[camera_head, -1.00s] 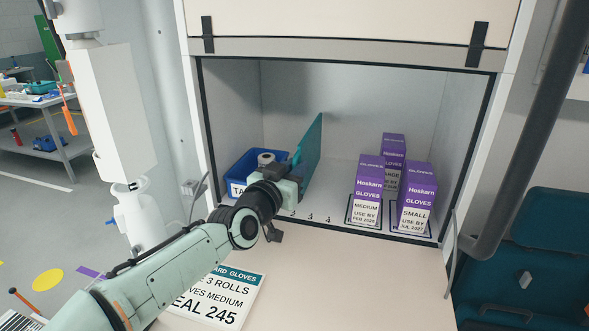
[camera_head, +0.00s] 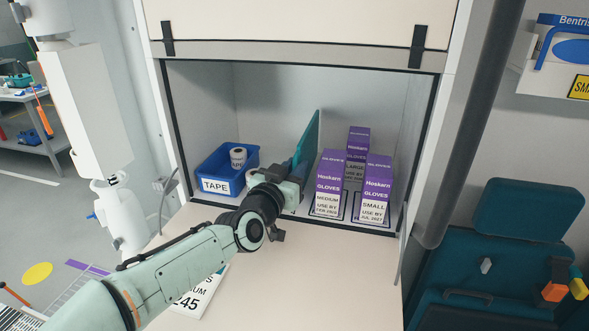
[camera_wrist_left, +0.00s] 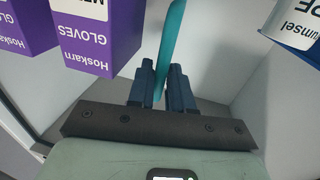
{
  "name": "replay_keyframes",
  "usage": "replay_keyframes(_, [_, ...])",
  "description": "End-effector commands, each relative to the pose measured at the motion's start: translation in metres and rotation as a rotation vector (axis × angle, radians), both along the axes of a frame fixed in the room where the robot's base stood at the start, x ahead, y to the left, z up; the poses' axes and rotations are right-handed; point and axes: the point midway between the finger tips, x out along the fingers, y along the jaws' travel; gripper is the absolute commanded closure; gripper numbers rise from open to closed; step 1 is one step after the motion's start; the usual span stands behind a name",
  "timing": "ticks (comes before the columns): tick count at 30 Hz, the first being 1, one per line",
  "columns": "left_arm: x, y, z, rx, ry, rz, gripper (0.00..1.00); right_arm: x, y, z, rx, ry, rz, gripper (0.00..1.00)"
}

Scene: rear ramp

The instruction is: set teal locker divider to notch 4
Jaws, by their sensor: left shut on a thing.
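The teal divider (camera_head: 309,135) stands upright in the open locker (camera_head: 280,85), between the blue tape bin and the purple glove boxes. It is close to the medium gloves box. My left gripper (camera_head: 300,168) is shut on the divider's front edge. In the left wrist view the two dark fingers (camera_wrist_left: 161,85) stand on either side of the divider (camera_wrist_left: 173,35). The notch marks on the locker floor are mostly hidden by my gripper and arm, and I cannot read which notch the divider is at. My right gripper is in neither view.
The blue TAPE bin (camera_head: 216,186) holds a tape roll (camera_head: 238,157) on the left. The medium box (camera_head: 328,185), small box (camera_head: 376,190) and large box (camera_head: 356,145) of gloves stand on the right. A printed sheet (camera_head: 195,300) lies on the ledge in front, partly under my arm.

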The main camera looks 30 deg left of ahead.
Motion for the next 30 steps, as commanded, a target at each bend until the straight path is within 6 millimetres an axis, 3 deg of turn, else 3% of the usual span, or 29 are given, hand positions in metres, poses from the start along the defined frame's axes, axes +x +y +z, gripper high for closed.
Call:
replay_keyframes(4, [0.001, -0.008, 0.0, 0.0, 0.002, -0.017, 1.0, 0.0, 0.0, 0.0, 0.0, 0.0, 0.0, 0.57])
replay_keyframes(5, [0.001, -0.008, 0.0, 0.0, 0.002, -0.017, 0.7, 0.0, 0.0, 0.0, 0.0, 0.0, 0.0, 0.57])
replay_keyframes(6, [0.001, -0.008, 0.0, 0.0, 0.002, -0.017, 0.68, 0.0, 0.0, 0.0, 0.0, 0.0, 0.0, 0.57])
replay_keyframes(22, [-0.004, -0.005, 0.0, 0.0, 0.001, -0.01, 0.68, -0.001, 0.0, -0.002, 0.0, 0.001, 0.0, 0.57])
replay_keyframes(26, [-0.02, -0.005, -0.001, 0.001, 0.0, -0.009, 0.68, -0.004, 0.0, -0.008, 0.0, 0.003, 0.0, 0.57])
replay_keyframes(30, [-0.051, -0.005, -0.001, 0.001, -0.002, -0.007, 0.68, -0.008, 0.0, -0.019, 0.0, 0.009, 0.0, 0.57])
